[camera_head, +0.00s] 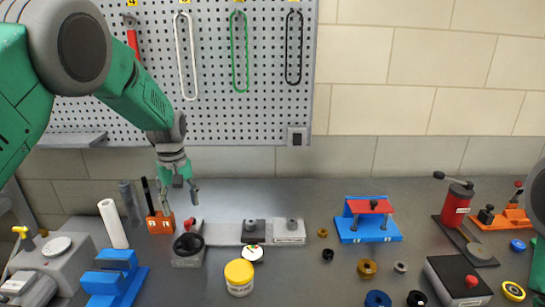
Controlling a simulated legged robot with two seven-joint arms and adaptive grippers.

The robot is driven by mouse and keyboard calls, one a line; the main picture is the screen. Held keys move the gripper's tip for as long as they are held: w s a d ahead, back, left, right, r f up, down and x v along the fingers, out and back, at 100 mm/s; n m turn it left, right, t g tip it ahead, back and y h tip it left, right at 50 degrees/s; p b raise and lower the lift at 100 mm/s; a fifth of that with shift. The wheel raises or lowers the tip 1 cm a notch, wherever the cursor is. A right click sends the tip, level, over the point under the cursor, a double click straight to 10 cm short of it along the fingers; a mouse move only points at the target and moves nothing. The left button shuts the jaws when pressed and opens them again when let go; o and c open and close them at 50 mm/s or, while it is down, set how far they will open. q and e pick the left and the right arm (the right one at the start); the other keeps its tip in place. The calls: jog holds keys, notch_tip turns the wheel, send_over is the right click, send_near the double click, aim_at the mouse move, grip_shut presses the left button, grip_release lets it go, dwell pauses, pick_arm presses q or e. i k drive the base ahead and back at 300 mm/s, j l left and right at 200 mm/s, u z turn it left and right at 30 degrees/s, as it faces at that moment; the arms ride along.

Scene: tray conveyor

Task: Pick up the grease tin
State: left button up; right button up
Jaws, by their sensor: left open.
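A white tin with a yellow lid (239,277), which looks like the grease tin, stands upright on the grey bench at the lower middle. My left gripper (181,198) hangs from the green arm above the back of the bench, pointing down. It is open and empty, up and to the left of the tin and well apart from it. Only part of my right arm shows at the right edge; its gripper is out of view.
A black-topped device (188,248) stands just left of the tin, and a small white-and-black disc (253,253) lies close behind it. Blue blocks (112,279) are farther left. A blue-and-red fixture (368,220) stands right. Several small rings lie between. A pegboard (215,75) backs the bench.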

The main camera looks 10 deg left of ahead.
aim_at(240, 274)
jog(key=k, duration=1)
